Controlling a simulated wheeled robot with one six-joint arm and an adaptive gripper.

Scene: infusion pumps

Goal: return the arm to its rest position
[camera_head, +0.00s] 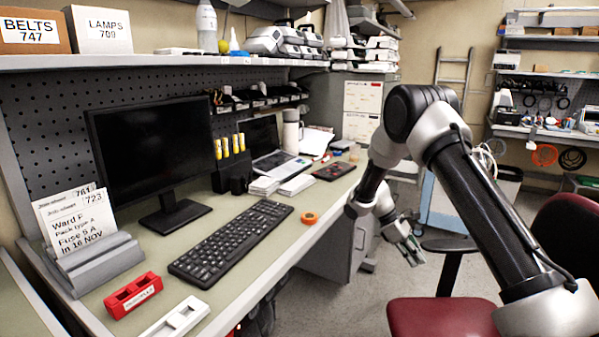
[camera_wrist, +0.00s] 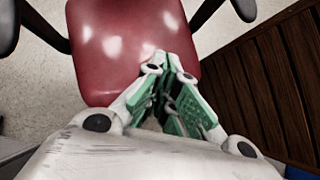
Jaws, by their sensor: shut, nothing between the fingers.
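My gripper (camera_head: 412,254) hangs at the end of my arm in the head view, to the right of the desk's front edge and pointing down. In the wrist view my gripper (camera_wrist: 172,78) shows its green finger pads close together at the tips, with nothing between them. Below and beyond it in the wrist view is a red chair seat (camera_wrist: 125,45). My arm is bent, with its elbow high at the right of the head view.
The red chair (camera_head: 440,316) with its dark armrest (camera_head: 449,245) stands close under my arm. Floor shows between desk and chair.

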